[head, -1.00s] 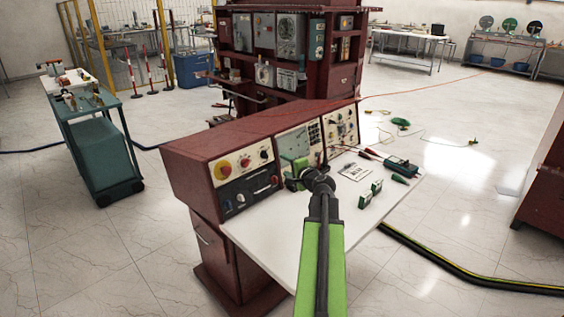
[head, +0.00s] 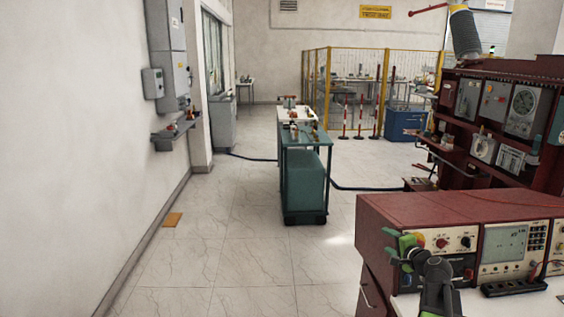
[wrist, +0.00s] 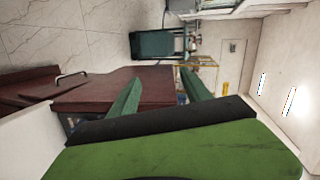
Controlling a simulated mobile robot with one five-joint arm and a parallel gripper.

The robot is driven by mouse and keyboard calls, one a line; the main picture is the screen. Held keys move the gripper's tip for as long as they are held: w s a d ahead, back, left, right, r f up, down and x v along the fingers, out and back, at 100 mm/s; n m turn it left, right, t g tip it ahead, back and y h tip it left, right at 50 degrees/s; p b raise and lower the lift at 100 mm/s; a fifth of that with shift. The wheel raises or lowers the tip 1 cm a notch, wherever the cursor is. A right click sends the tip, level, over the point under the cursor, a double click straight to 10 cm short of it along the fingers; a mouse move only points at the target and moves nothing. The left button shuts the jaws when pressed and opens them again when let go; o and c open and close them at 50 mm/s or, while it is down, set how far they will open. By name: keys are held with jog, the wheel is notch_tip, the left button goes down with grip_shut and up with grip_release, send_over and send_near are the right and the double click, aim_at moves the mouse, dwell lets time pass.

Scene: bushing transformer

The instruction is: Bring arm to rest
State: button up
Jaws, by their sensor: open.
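My gripper (head: 389,244) shows at the lower right of the head view, raised above the near left corner of the white bench top (head: 465,303). Its fingers point left and it holds nothing. In the wrist view its two green fingers (wrist: 160,88) stand wide apart with nothing between them. The red control console (head: 425,208) is just behind the gripper in the head view. In the wrist view a dark red surface (wrist: 150,82) shows beyond and between the fingers. Whether the gripper touches the console cannot be told.
A teal cart (head: 304,180) stands ahead in the middle. A red instrument cabinet (head: 470,115) stands at the right. A wall-mounted grey box (head: 168,55) with a shelf is at the left. The tiled floor left of the console is clear, apart from a small orange plate (head: 172,219).

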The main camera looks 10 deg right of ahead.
jog(key=w+a+f+n+g+y+p, duration=0.1)
jog(key=a+n+y, duration=0.1)
jog(key=a, duration=0.6)
jog(key=w+a+f+n+g+y, duration=0.1)
jog(key=a+n, duration=0.1)
jog(key=a, duration=0.6)
jog(key=s+a+f+n+g+y+p, duration=0.1)
jog(key=s+a+f+n+g, duration=0.2)
jog(key=a, duration=0.6)
jog(key=s+a+f+n+g+p, duration=0.1)
jog(key=s+a+f+n+g, duration=0.2)
jog(key=a, duration=0.6)
jog(key=s+a+f+n+g+h, duration=0.2)
jog(key=s+f+n+g, duration=0.2)
jog(key=s, duration=0.5)
jog(key=s+d+f+n+g+h, duration=0.1)
jog(key=s+d+g+h, duration=0.1)
jog(key=s+d, duration=0.4)
jog(key=shift+s+d+f+n+g+h, duration=0.15)
jog(key=shift+s+n+g+h, duration=0.15)
jog(key=shift+h, duration=0.2)
